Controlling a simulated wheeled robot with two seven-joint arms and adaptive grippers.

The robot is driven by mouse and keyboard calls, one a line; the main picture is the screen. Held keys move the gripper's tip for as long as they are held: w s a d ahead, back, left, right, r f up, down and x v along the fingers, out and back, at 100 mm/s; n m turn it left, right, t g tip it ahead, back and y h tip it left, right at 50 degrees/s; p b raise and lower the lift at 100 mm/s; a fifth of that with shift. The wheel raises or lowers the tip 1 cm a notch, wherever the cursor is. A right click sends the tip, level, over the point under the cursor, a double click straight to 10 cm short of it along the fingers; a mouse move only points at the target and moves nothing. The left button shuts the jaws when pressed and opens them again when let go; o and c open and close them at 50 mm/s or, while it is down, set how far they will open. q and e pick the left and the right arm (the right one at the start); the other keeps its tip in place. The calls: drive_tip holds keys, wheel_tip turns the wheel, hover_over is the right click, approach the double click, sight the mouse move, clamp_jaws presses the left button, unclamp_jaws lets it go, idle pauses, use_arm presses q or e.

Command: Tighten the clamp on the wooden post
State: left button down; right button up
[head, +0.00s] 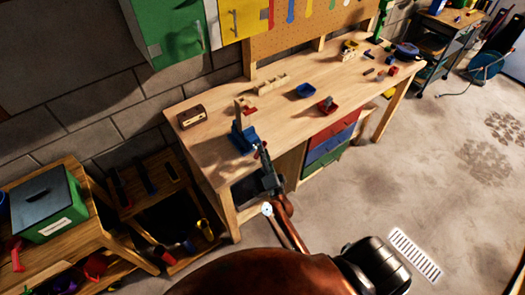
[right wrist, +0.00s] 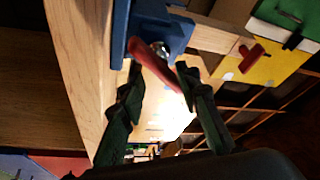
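The blue clamp (head: 243,140) is a vise at the near edge of the wooden workbench. The pale wooden post (head: 239,108) stands up at it; I cannot tell how tightly it is held. In the right wrist view the clamp (right wrist: 165,32) is at the top, with a round metal screw end and a red handle bar (right wrist: 163,62) slanting across it. My right gripper (head: 262,152) is at the front of the clamp. In its wrist view the two dark fingers (right wrist: 161,72) are apart, with the red bar between their tips; contact is unclear. My left gripper is out of view.
The workbench (head: 290,115) holds a brown box (head: 192,117), a blue tray (head: 306,91) and a red tray (head: 327,106). Coloured drawers (head: 330,148) are under it. A low shelf with a green bin (head: 48,205) stands left. The floor (head: 420,170) at right is mostly clear.

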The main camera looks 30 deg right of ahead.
drive_tip(key=v, duration=0.7)
drive_tip(key=shift+d+f+b, duration=0.3)
drive_tip(key=shift+f, duration=0.1)
idle(0.3)
drive_tip(key=v, duration=1.2)
drive_tip(key=shift+r, duration=0.15)
